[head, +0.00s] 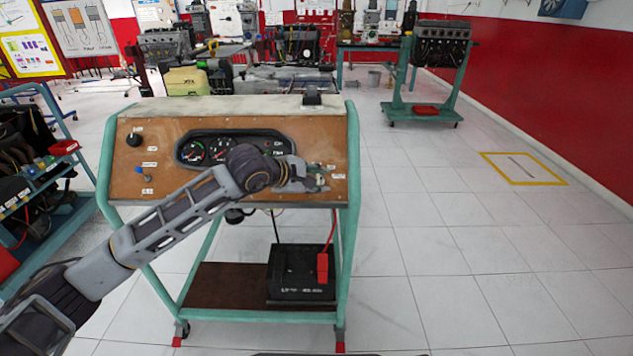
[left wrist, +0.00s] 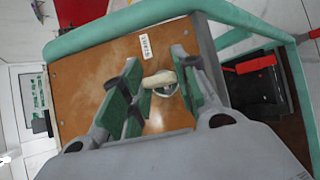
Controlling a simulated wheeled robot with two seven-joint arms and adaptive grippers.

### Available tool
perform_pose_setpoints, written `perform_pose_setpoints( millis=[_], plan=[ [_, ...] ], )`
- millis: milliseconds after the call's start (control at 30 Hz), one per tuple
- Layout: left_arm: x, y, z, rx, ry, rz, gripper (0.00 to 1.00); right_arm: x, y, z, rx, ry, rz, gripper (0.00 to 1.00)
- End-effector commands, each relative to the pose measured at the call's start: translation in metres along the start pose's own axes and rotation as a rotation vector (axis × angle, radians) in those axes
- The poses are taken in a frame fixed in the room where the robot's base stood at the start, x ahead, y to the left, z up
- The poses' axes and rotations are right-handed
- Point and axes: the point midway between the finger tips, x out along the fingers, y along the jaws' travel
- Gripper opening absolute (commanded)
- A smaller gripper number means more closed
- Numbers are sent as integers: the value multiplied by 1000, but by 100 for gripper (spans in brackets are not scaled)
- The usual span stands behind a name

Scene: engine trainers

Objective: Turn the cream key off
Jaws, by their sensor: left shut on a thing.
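The cream key (left wrist: 160,80) sits in a round metal switch on the brown wooden panel, and it shows between my fingers in the left wrist view. A small white label (left wrist: 146,46) is beside it. My left gripper (head: 318,181) reaches across the front of the engine trainer panel (head: 160,170) to its right side. In the head view the gripper largely hides the key. My right gripper is not in view.
The panel carries a gauge cluster (head: 220,150), a black knob (head: 134,140) and a blue-tipped switch (head: 140,171). A black battery (head: 290,284) with a red clamp (head: 322,268) sits on the lower shelf. A tool cart (head: 50,190) stands at left. Floor at right is clear.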

Motion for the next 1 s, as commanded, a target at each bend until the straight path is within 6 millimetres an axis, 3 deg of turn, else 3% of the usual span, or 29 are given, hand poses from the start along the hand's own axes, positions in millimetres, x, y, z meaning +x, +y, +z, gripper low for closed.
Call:
perform_pose_setpoints(
  millis=[467, 500, 633, 1000],
  plan=[
    [0, -1, 0, -6, 1, 0, 6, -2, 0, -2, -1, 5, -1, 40],
    [0, -1, 0, -6, 1, 0, 33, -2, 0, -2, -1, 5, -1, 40],
    [0, -1, 0, -6, 1, 0, 49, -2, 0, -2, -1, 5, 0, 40],
    [0, 0, 0, -4, 0, 2, 52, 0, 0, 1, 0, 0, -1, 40]
  ],
)
